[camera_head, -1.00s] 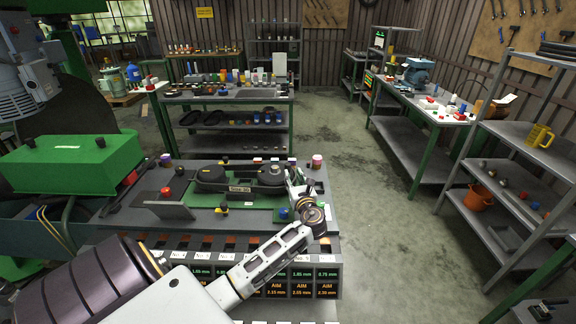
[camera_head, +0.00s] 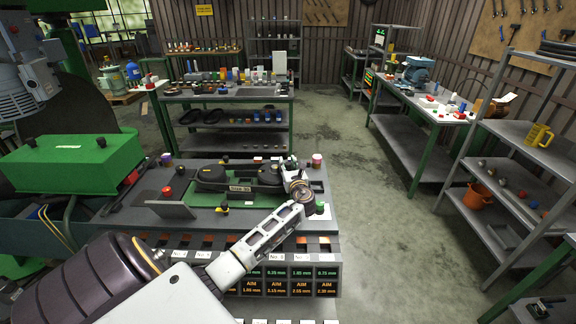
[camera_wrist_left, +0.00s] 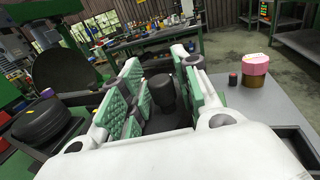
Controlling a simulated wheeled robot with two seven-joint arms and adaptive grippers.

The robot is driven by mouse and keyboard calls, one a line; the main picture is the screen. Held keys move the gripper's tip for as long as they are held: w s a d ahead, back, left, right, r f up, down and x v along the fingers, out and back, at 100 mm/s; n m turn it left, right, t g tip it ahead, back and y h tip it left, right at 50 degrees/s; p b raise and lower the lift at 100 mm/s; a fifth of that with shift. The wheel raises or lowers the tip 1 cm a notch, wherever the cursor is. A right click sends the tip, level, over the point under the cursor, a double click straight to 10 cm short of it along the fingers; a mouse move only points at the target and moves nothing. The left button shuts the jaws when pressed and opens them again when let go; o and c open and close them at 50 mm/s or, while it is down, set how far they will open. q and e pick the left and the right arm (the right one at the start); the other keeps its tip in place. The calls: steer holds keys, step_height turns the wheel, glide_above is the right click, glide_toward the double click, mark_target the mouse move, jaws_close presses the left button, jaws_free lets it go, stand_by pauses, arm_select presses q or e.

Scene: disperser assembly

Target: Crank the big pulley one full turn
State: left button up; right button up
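The big pulley (camera_head: 268,178) is a dark disc at the right end of the green-based unit on the bench, partly hidden by my left gripper. Another dark pulley (camera_head: 210,175) sits to its left, and a black grooved pulley (camera_wrist_left: 45,120) shows at the left of the left wrist view. My left gripper (camera_head: 293,178) is over the big pulley's right side. The handle's lower end is partly hidden. My right gripper is not in view.
The bench (camera_head: 130,218) holds a red knob (camera_head: 167,191), and a pink-topped jar (camera_wrist_left: 256,72) stands right of the gripper. Numbered bins with displays (camera_head: 300,275) line the front edge. Open floor (camera_head: 380,215) lies to the right, before shelves (camera_head: 510,155).

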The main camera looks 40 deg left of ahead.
arm_select(q)
jaws_close()
stand_by(0.5)
